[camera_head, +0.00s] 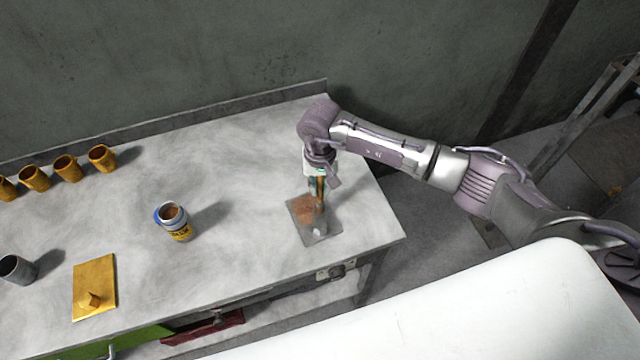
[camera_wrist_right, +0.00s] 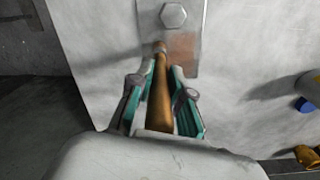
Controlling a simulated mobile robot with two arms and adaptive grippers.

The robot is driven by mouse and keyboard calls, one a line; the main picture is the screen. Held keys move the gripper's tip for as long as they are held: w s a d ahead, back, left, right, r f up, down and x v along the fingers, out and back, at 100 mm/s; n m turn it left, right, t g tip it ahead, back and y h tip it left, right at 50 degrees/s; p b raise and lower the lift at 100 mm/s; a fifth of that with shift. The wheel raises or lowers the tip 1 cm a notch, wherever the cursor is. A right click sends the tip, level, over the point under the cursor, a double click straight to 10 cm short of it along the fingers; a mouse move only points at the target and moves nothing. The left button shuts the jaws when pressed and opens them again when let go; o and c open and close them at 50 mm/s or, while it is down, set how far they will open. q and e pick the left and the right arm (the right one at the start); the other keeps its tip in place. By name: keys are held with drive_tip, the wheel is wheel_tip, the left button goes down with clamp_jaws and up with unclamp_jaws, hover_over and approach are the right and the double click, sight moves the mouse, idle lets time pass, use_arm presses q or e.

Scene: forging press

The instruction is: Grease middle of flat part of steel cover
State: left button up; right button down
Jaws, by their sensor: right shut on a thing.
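The steel cover (camera_head: 328,238) is a grey rectangular plate lying on the table near its right end. It has a small raised knob (camera_wrist_right: 173,15) and a reddish-brown patch on its flat part (camera_wrist_right: 183,50). My right gripper (camera_head: 316,180) is above the cover and shut on the brown handle of a brush (camera_wrist_right: 160,95). The brush points down at the cover; its tip is at the edge of the brown patch in the wrist view, and I cannot tell whether it touches. The grease can (camera_head: 178,232), open with brown content, stands left of the cover. My left gripper is not in view.
On the grey table (camera_head: 250,160) lies a gold cover (camera_head: 94,280) with a knob, at the front left. Several gold cups (camera_head: 68,168) stand at the back left, and a grey cup (camera_head: 16,269) at the left edge. The table between can and steel cover is clear.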

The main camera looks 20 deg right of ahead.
drive_tip(key=shift+f, duration=0.15)
drive_tip(key=shift+f+b, duration=0.2)
drive_tip(key=shift+b, duration=0.15)
drive_tip(key=shift+s, duration=0.15)
drive_tip(key=shift+s+r, duration=0.1)
drive_tip(key=shift+s, duration=0.15)
drive_tip(key=shift+w+b, duration=0.85)
drive_tip(key=shift+b, duration=0.3)
drive_tip(key=shift+s, duration=0.1)
